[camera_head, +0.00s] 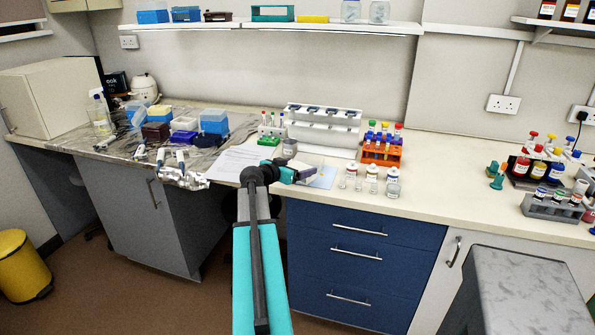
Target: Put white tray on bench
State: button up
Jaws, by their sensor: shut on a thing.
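My gripper (304,173), dark with teal parts, is over the front of the bench (450,180), left of the middle. It is shut on a small pale thing (300,164), mostly hidden by the jaws; it may be the white tray, but I cannot tell its full shape. A light blue square (325,178) shows just right of the jaws. I cannot tell whether the held thing touches the bench.
A white rack (322,135) stands behind the gripper. An orange tube rack (381,152) and several small bottles (372,174) stand close on the right. White papers (233,163) lie left. The bench is clear around the middle right.

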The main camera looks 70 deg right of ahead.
jog(key=shift+f, duration=0.85)
jog(key=shift+f, duration=0.15)
jog(key=o, duration=0.9)
jog(key=shift+o, duration=0.2)
jog(key=b+v, duration=0.2)
jog(key=v, duration=1)
